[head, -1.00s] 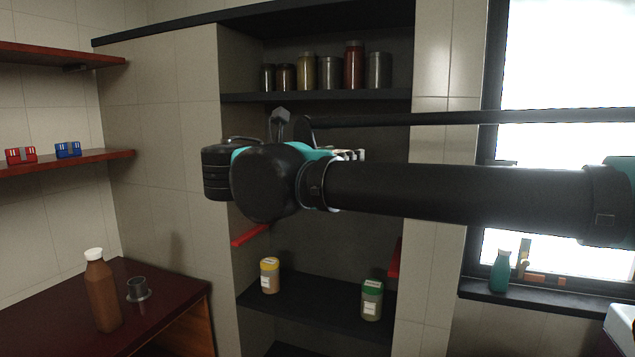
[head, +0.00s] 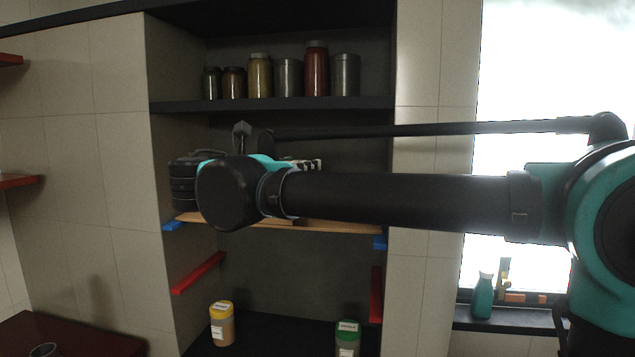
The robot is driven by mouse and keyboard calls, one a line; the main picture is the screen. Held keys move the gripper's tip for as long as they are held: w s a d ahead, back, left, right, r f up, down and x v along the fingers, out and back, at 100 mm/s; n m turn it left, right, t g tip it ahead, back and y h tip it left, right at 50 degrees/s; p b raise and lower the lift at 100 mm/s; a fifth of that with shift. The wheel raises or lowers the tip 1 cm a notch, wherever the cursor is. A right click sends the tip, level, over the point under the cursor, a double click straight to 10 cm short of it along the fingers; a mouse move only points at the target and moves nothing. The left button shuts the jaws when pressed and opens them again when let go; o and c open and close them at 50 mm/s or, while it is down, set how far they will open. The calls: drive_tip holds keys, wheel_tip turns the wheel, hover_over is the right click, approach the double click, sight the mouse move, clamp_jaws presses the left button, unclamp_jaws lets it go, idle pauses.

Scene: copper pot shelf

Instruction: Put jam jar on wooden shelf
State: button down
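The wooden shelf (head: 343,227) is a light wood board across the niche, on blue supports. My black and teal arm crosses in front of it and hides much of its left part. I cannot tell which jar is the jam jar. A tall red jar (head: 316,70) stands among several jars on the dark upper shelf.
The dark upper shelf (head: 270,106) lies above my arm. Red rails (head: 198,273) line the niche sides below the wooden shelf. A dark red table (head: 75,338) is at lower left. A teal bottle (head: 482,297) stands on the window sill at right.

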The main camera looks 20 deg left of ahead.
drive_tip(key=w+d+f, duration=0.1)
drive_tip(key=w+d, duration=0.1)
drive_tip(key=w, duration=0.4)
drive_tip(key=w+d+f, duration=0.2)
drive_tip(key=w, duration=0.4)
drive_tip(key=shift+d+f, duration=0.2)
drive_tip(key=shift+d, duration=0.1)
drive_tip(key=shift+f, duration=0.1)
drive_tip(key=shift+c, duration=2.3)
unclamp_jaws()
drive_tip(key=v, duration=1.2)
